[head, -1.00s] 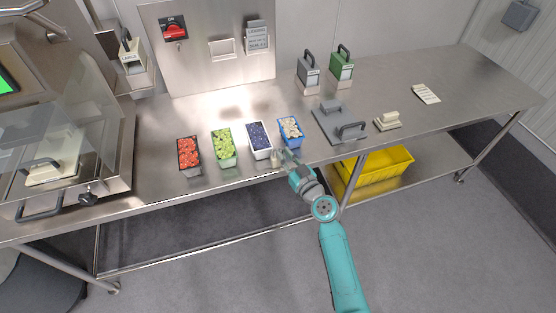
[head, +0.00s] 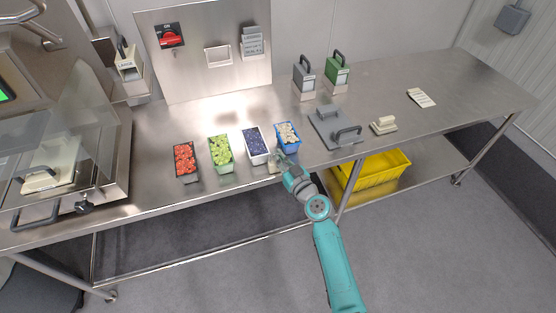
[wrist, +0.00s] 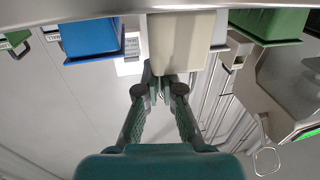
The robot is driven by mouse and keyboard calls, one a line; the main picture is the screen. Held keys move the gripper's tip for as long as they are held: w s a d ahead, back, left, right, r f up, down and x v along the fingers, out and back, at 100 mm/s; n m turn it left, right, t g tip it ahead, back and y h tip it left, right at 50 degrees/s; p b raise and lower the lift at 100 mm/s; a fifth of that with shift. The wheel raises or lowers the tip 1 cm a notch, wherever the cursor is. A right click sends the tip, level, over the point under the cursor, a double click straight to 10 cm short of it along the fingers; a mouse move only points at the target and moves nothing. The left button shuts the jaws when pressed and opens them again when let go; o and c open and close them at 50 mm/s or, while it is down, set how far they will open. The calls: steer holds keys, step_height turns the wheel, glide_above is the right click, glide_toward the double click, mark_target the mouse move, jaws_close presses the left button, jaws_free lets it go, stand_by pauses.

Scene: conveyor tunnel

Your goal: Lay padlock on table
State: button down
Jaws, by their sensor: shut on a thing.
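My gripper (head: 279,160) is at the table's front edge, just in front of the white and blue tubs. It is shut on the padlock (head: 272,168), a small pale beige block in the head view. In the wrist view my gripper's fingers (wrist: 163,80) converge on it, and the beige body (wrist: 182,42) shows large just beyond the fingertips. The fingers hide most of its shackle. I cannot tell whether the padlock touches the tabletop. The steel table (head: 345,95) runs across the head view.
Tubs with red (head: 185,160), green (head: 221,152), dark blue (head: 256,143) and pale contents (head: 287,134) stand in a row close by. A grey plate with handles (head: 335,126) lies right of them. A yellow bin (head: 370,170) is below. Bare tabletop lies behind the tubs and further right.

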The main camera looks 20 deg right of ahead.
step_height(320, 180, up, 28)
stand_by(0.4)
